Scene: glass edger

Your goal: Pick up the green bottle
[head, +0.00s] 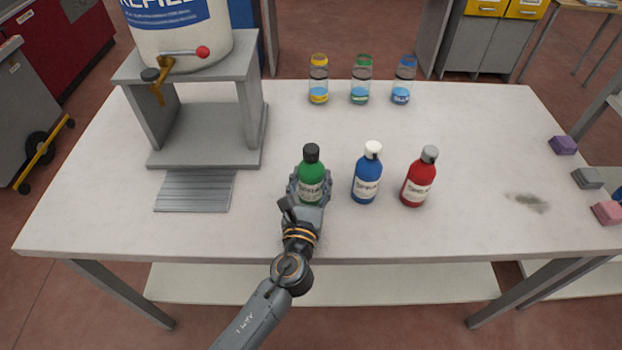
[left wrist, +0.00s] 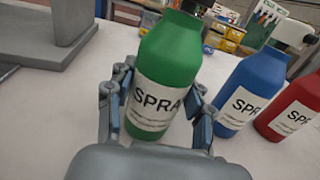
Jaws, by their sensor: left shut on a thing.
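The green bottle (head: 311,172) with a black cap and a white label stands upright near the front of the white table (head: 480,140). My left gripper (head: 309,189) is shut on it, with one finger on each side of its lower body. In the left wrist view the green bottle (left wrist: 170,66) fills the space between the fingers of the left gripper (left wrist: 155,105). Its base seems to be at the table surface; I cannot tell whether there is a gap. My right gripper is not in view.
A blue bottle (head: 367,178) and a red bottle (head: 418,182) stand close to the right. Several small jars, including a yellow-lidded one (head: 318,80), stand at the back. A refill container (head: 183,35) on a grey stand (head: 206,135) is at the left. Sponges (head: 587,178) lie far right.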

